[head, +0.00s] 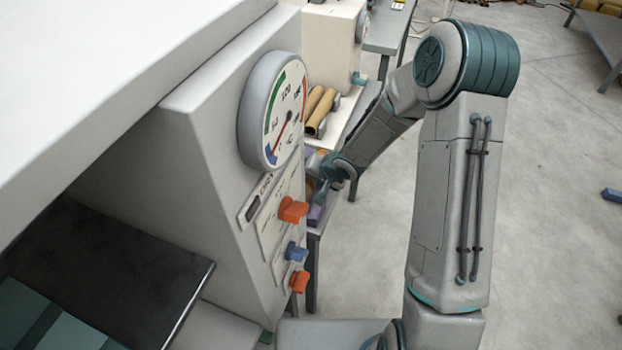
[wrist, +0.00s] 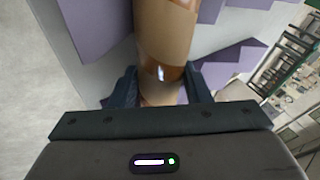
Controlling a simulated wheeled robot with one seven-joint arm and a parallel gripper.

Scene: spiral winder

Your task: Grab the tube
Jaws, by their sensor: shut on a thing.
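In the wrist view, a brown-tan tube (wrist: 165,35) with a glossy darker band runs up from between the two dark fingers of my gripper (wrist: 162,88). The fingers are shut on the tube, one on each side. Its lower end is hidden by the gripper body. In the head view, my gripper (head: 322,186) is small and far off, beside the grey machine, and the tube in it cannot be made out clearly.
Purple angular supports (wrist: 228,65) stand on both sides of the tube. The grey machine (head: 215,130) with a round dial (head: 275,110) and orange and blue knobs fills the left. Two yellowish rolls (head: 320,110) lie beyond it. Open floor (head: 560,250) is at the right.

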